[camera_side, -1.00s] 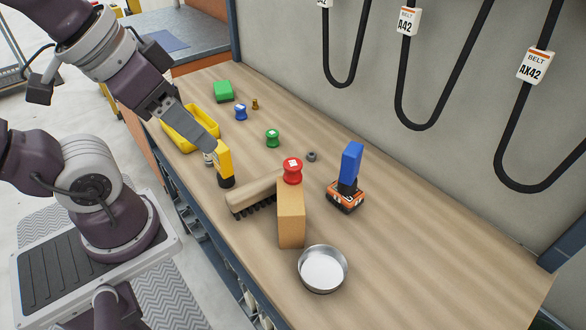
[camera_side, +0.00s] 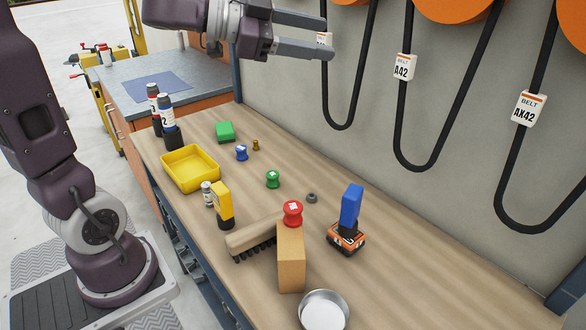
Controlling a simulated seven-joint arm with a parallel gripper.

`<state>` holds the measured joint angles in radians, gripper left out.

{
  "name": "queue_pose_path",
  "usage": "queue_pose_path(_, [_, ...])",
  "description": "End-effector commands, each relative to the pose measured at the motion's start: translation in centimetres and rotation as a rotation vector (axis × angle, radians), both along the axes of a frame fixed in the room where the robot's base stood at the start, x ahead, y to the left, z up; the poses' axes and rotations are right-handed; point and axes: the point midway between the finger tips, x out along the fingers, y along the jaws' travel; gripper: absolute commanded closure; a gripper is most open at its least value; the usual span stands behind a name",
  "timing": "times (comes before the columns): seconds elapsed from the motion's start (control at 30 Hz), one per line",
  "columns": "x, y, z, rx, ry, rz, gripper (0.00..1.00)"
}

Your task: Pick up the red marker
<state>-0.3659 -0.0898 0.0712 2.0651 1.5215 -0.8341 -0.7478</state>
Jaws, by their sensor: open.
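The red marker (camera_side: 293,213) is a small spool-shaped piece with a pale patch on its top. It appears at the upper end of an upright tan block (camera_side: 291,262); whether it rests on the block or stands just behind it is unclear. My gripper (camera_side: 331,37) is high at the top of the view, pointing right. Its two grey fingers are spread apart with nothing between them. It is well above the bench and far from the red marker.
A brush (camera_side: 255,236) lies against the block's left. A blue-and-orange tool (camera_side: 349,222) stands right, a metal bowl (camera_side: 324,312) in front. The bench's right is clear.

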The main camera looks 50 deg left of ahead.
Motion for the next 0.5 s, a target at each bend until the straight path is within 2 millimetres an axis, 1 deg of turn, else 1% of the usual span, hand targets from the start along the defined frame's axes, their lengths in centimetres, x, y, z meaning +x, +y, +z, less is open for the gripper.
queue_pose_path(0.03, [-0.7, -0.6, -1.6, -0.013, 0.055, -0.088, 0.44])
queue_pose_path(0.1, [-2.6, -1.6, -3.7, -0.040, 0.147, -0.225, 0.44])
queue_pose_path(0.17, [-4.5, -2.2, -5.3, -0.070, 0.235, -0.330, 0.44])
queue_pose_path(0.2, [-5.9, -2.4, -6.3, -0.091, 0.297, -0.396, 0.44])
queue_pose_path(0.27, [-8.3, -2.5, -7.5, -0.130, 0.398, -0.489, 0.44])
queue_pose_path(0.3, [-10.0, -2.4, -8.2, -0.158, 0.467, -0.549, 0.44])
queue_pose_path(0.33, [-10.9, -2.4, -9.0, -0.178, 0.509, -0.581, 0.44])
queue_pose_path(0.4, [-10.8, -2.6, -13.2, -0.183, 0.506, -0.573, 0.44])
queue_pose_path(0.47, [-10.8, -2.6, -16.1, -0.181, 0.503, -0.573, 0.44])
queue_pose_path(0.5, [-10.8, -2.6, -17.9, -0.180, 0.501, -0.574, 0.44])
